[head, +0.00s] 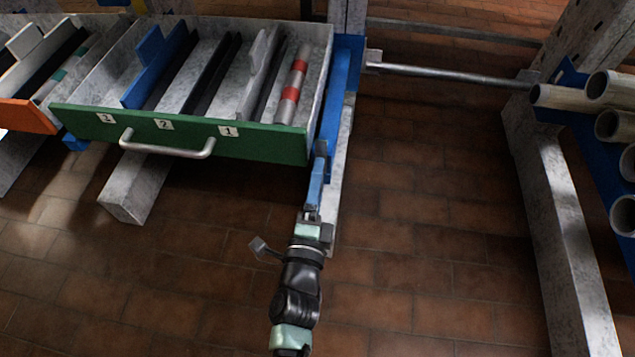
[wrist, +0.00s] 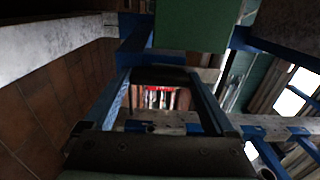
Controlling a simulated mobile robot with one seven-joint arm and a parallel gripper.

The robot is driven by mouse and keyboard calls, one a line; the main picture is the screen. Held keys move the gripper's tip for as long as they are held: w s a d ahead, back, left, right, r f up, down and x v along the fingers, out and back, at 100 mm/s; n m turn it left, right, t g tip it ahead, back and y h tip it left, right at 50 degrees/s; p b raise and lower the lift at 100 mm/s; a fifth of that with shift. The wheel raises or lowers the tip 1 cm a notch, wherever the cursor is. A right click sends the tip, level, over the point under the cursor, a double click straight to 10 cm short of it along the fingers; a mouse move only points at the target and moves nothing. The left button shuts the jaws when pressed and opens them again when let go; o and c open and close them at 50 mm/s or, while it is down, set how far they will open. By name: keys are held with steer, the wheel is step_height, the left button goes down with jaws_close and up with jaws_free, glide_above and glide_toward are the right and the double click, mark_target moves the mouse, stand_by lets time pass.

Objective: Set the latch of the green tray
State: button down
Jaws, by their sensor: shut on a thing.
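The green tray (head: 180,132) is pulled out, with its green front, silver handle (head: 165,147) and labels 3, 2 and 1 toward me. At its right end a blue lever (head: 316,182), which looks like the latch, hangs below a small grey pivot beside the blue upright (head: 333,110). My gripper (head: 311,213) is at the lever's lower end and shut on it. In the wrist view a green panel (wrist: 195,25) is close ahead at the top, with blue bars around it. The exact contact of the fingertips is hard to make out there.
The tray holds a blue divider (head: 155,68), dark and grey strips and a red-and-white rod (head: 291,90). An orange-fronted tray (head: 25,115) is at the left. A metal rod (head: 450,73) crosses behind, and pipes (head: 620,125) lie at the right. The brick floor is open below.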

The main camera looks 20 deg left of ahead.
steer(key=shift+f, duration=0.1)
jaws_free()
steer(key=shift+s, duration=0.15)
steer(key=p+v, duration=0.3)
steer(key=v, duration=0.9)
steer(key=shift+s+p, duration=0.35)
steer(key=shift+s, duration=0.05)
steer(key=shift+d, duration=0.15)
